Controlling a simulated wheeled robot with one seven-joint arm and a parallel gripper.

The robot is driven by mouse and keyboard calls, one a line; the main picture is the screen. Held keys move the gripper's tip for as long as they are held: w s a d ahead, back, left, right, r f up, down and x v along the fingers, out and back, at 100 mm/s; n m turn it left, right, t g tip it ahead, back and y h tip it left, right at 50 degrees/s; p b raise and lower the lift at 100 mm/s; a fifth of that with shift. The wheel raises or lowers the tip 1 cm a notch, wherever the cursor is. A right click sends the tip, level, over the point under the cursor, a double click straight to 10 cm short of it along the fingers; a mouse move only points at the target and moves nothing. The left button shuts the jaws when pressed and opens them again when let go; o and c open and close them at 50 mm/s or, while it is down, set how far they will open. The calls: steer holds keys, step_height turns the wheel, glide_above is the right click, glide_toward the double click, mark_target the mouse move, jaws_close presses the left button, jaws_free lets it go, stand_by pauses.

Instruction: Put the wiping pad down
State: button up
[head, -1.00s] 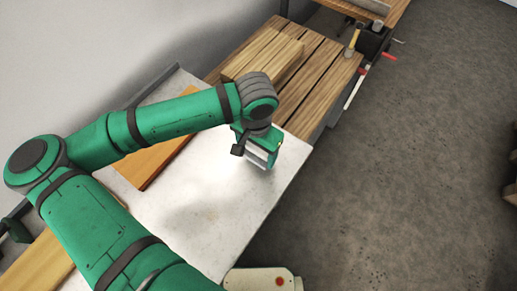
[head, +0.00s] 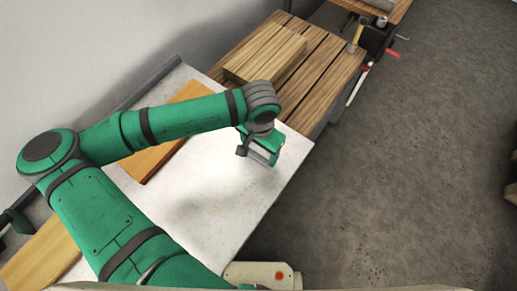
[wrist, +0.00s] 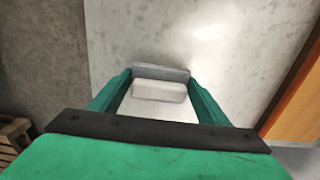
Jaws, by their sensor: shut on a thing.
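The wiping pad (wrist: 158,92) shows in the wrist view as a pale block with a grey bar along its far side. It sits between the two green fingers of my gripper (wrist: 160,88), which is shut on it. In the head view my gripper (head: 261,157) points down over the right part of the pale worktop (head: 225,215), near its right edge. The pad is mostly hidden there by the gripper. I cannot tell whether the pad touches the worktop.
An orange-brown board (head: 150,160) lies on the worktop behind my arm. A slatted wooden bench (head: 325,65) adjoins the far end, with a wooden block (head: 265,52) on it. A hammer-like tool (head: 356,35) stands farther back. Open floor (head: 400,190) lies to the right.

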mark_target(259, 150)
steer(key=shift+a+f, duration=0.1)
steer(key=shift+f, duration=0.5)
steer(key=o, duration=1)
steer(key=shift+r, duration=0.6)
step_height(259, 150, up, 12)
steer(key=shift+r, duration=0.15)
